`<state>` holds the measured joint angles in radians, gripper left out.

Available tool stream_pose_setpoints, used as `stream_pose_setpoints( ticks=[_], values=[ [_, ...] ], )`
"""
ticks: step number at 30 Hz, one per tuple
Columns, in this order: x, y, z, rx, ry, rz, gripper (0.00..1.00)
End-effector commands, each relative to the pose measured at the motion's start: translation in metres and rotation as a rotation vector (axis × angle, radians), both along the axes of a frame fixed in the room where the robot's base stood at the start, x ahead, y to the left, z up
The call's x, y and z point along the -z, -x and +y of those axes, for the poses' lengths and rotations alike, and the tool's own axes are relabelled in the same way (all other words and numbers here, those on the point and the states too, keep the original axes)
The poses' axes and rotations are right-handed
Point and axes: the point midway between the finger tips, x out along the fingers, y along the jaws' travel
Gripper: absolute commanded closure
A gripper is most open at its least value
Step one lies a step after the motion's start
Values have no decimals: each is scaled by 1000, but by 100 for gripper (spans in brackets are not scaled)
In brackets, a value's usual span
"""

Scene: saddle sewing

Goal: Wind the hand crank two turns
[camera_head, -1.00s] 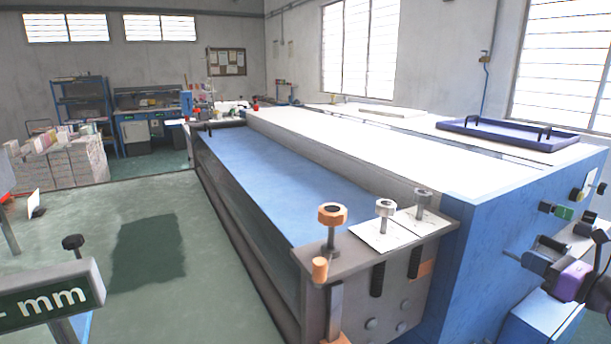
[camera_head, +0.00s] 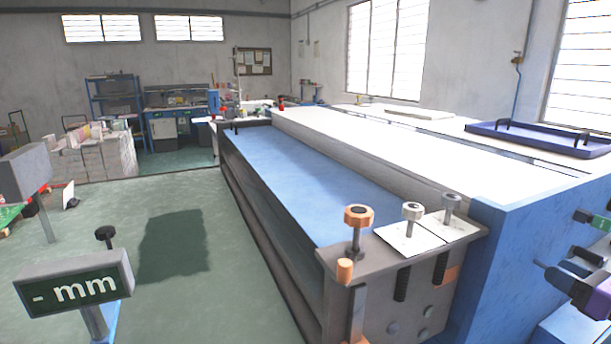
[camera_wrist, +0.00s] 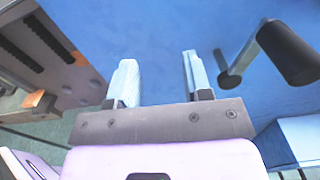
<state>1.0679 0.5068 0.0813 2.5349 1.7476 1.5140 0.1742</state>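A crank shows in the wrist view, mounted on the blue panel. It has a grey arm (camera_wrist: 244,60) and a black cylindrical handle (camera_wrist: 288,52) sticking out towards the camera, at upper right. My gripper (camera_wrist: 158,75) is open, its two pale fingers apart with nothing between them. The crank handle lies to the right of both fingers, and a clear gap separates them. In the head view, my gripper (camera_head: 560,268) is at the right edge, beside the blue end of the machine, partly cut off.
The long machine has a blue bed (camera_head: 290,165) and a blue side panel (camera_head: 525,225). An end plate (camera_head: 375,310) carries an orange knob (camera_head: 358,216) and two grey knobs. A "- mm" sign (camera_head: 75,285) stands at left. Green floor (camera_head: 200,300) lies open left of the machine.

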Motion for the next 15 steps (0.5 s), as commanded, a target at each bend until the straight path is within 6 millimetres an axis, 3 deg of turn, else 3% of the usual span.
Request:
stream_pose_setpoints(
  ticks=[15],
  values=[
    [0, 1, 0, 0, 0, 0, 49]
  ],
)
